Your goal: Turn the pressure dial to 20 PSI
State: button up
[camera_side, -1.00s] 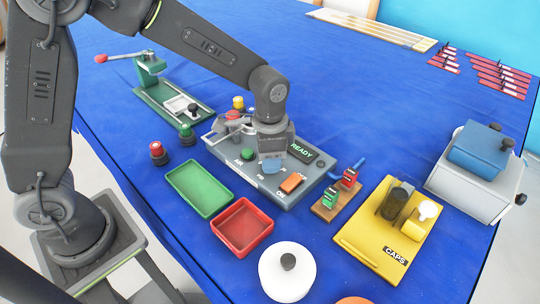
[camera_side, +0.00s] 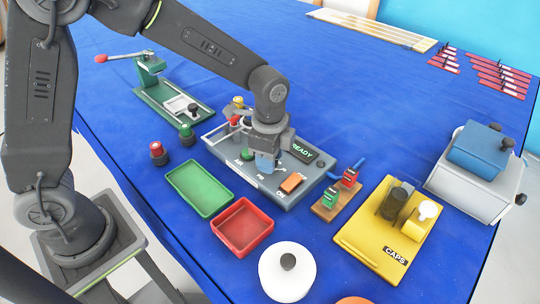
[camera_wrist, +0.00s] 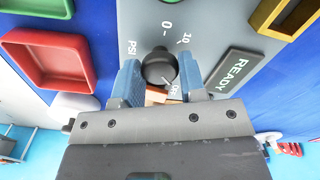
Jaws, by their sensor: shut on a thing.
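The grey control panel (camera_side: 305,184) lies on the blue table, with a lit READY display (camera_side: 302,148). My gripper (camera_side: 265,165) is pointed down over the middle of the panel. The dial's 0, 10 and PSI markings show beyond the knob. A light mark shows on the knob's lower right, beside a partly hidden marking that I cannot read surely. In the side view the gripper hides the knob.
A green tray (camera_side: 172,178) and a red tray (camera_side: 216,223) lie in front of the panel. An orange switch (camera_side: 291,182) is close to the gripper's right. A wooden block (camera_side: 325,210) with small red and green parts stands right of the panel. A yellow plate (camera_side: 350,235) lies farther right.

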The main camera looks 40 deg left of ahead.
jog(key=o, duration=0.9)
notch_tip(320, 180, up, 14)
jog(key=shift+f, duration=0.1)
dwell(0.3)
jog(key=s+a+n+t, duration=0.2)
jog(key=s+a+n, duration=0.1)
jog(key=s, duration=0.3)
jog(key=s+a+r+n+t, duration=0.1)
jog(key=s+a+n, duration=0.2)
jog(key=s+n, duration=0.2)
jog(key=s+a+n+t, duration=0.2)
jog(key=s+a+n, duration=0.2)
jog(key=s+n, duration=0.1)
jog(key=shift+s+r+n+t, duration=0.15)
jog(key=shift+s+n+t, duration=0.15)
jog(key=shift+s, duration=0.55)
